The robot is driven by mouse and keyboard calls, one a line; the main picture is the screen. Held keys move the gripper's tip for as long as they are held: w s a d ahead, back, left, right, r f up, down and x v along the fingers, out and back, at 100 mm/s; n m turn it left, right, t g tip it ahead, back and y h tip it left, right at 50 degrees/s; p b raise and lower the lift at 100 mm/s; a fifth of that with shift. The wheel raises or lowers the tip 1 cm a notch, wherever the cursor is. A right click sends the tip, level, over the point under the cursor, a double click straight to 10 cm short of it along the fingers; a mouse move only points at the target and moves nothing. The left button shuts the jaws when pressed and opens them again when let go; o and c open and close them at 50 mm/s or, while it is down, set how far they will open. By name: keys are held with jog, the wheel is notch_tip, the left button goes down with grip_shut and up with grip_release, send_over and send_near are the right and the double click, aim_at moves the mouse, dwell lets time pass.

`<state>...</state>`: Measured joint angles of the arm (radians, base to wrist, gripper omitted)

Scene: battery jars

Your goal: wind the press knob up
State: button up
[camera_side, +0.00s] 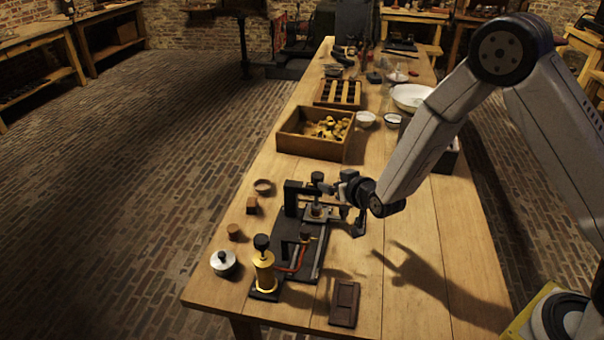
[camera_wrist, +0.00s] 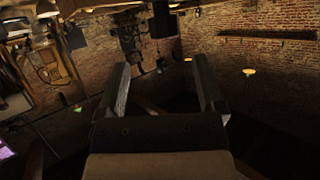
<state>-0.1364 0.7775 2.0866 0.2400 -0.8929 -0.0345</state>
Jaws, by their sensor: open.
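The press (camera_side: 292,198) is a dark frame on a black base plate, near the middle of the bench in the side view. Its black press knob (camera_side: 317,177) stands on top of the press. My gripper (camera_side: 338,187) is level with the knob and just to its right, pointing left; whether it touches the knob cannot be told. In the wrist view my gripper (camera_wrist: 163,78) shows two dark fingers spread apart with nothing visible between them.
A brass cylinder with a black knob (camera_side: 263,270) stands at the base's near end, beside a lidded jar (camera_side: 223,263). A dark flat block (camera_side: 344,303) lies near the front edge. A wooden box (camera_side: 300,145) of yellowish pieces is behind the press. The bench's right front is clear.

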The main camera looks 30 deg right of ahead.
aim_at(314, 173)
jog(key=shift+w+a+f+t+h, duration=0.2)
jog(key=shift+w+f+t+h, duration=0.1)
jog(key=shift+w+f+t, duration=0.55)
jog(key=shift+w+a+f+t+h, duration=0.15)
jog(key=shift+f+t+h, duration=0.1)
jog(key=shift+f+t, duration=0.35)
jog(key=shift+a+f+t+h, duration=0.1)
jog(key=shift+f+t+h, duration=0.15)
jog(key=shift+t, duration=0.5)
jog(key=shift+w, duration=0.15)
jog(key=shift+w+d, duration=0.2)
jog(key=shift+w, duration=1.05)
jog(key=shift+w+d, duration=0.2)
jog(key=shift+w, duration=1)
jog(key=shift+w+d, duration=0.2)
jog(key=shift+w, duration=1.05)
grip_shut()
